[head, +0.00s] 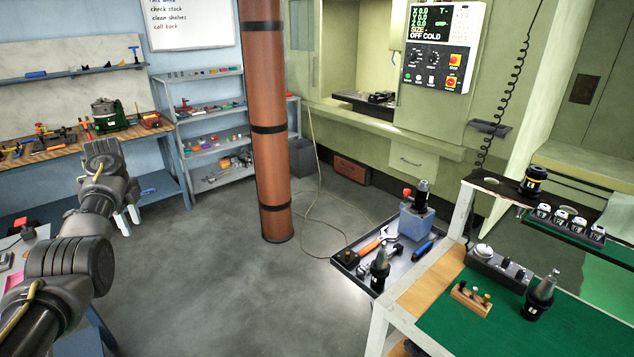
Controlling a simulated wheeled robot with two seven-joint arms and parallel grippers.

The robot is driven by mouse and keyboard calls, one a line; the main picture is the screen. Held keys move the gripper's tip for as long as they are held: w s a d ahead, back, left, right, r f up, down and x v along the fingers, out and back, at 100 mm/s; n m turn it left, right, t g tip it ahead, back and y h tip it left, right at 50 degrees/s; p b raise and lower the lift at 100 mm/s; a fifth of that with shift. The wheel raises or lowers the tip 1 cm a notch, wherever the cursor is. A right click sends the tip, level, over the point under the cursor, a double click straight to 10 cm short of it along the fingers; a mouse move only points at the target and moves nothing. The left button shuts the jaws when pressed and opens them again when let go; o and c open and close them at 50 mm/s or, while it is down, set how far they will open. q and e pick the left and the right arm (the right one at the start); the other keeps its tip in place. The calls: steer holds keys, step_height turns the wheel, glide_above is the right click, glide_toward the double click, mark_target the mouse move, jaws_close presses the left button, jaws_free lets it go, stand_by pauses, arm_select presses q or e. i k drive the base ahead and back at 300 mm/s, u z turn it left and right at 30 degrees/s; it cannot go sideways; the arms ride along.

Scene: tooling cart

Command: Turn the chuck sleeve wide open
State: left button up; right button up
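A dark upright tool that looks like a chuck (421,196) stands on a grey-blue block (415,222) at the back of the low black tray. A red knob sits beside it on the block. The sleeve and jaws are too small to tell how far open they are. My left gripper (128,218) hangs at the left over the floor, far from the tray. Its two pale fingertips are apart with nothing between them. My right gripper is not in view.
The black tray (345,256) also holds an orange-handled tool, a wrench, a blue screwdriver and a dark tool holder. The cart's green mat (450,318) bears tool holders and a wooden block. A brown column (268,130) stands mid-view.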

mark_target(421, 193)
steer(key=u, duration=0.35)
steer(key=i, duration=1.05)
steer(key=z, duration=2.55)
